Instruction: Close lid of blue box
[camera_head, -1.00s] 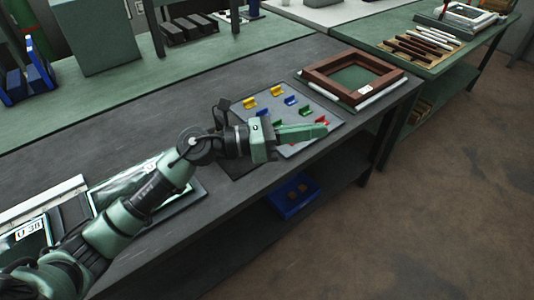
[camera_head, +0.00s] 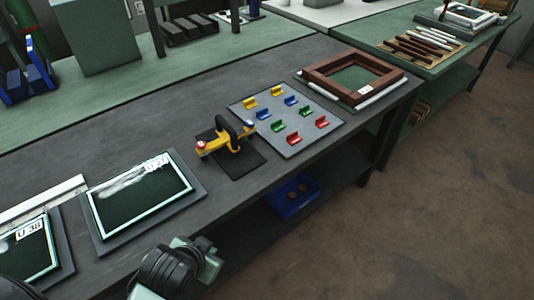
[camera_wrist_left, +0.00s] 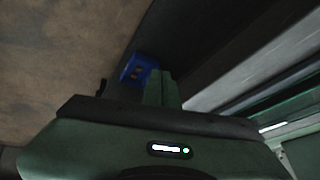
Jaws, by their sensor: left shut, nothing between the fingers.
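The blue box (camera_head: 290,203) sits on the lower shelf under the dark workbench, near its front edge. Its top looks open, with small brown pieces inside; I cannot make out the lid clearly. The blue box also shows in the left wrist view (camera_wrist_left: 135,69), small and just left of the fingertips in the picture. My left gripper (camera_wrist_left: 160,88) is shut and empty, with its fingers together and apart from the box. In the head view my left gripper (camera_head: 205,258) is low at the bottom, in front of the bench, with its fingers not clearly visible. My right gripper is in neither view.
On the dark bench (camera_head: 250,70) are a yellow-handled tool (camera_head: 225,140), a grey board (camera_head: 285,118) with several coloured clips, a brown frame (camera_head: 318,70) and dark framed panels (camera_head: 140,195). The bench edge overhangs the shelf (camera_head: 250,238). The floor (camera_head: 430,200) at right is clear.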

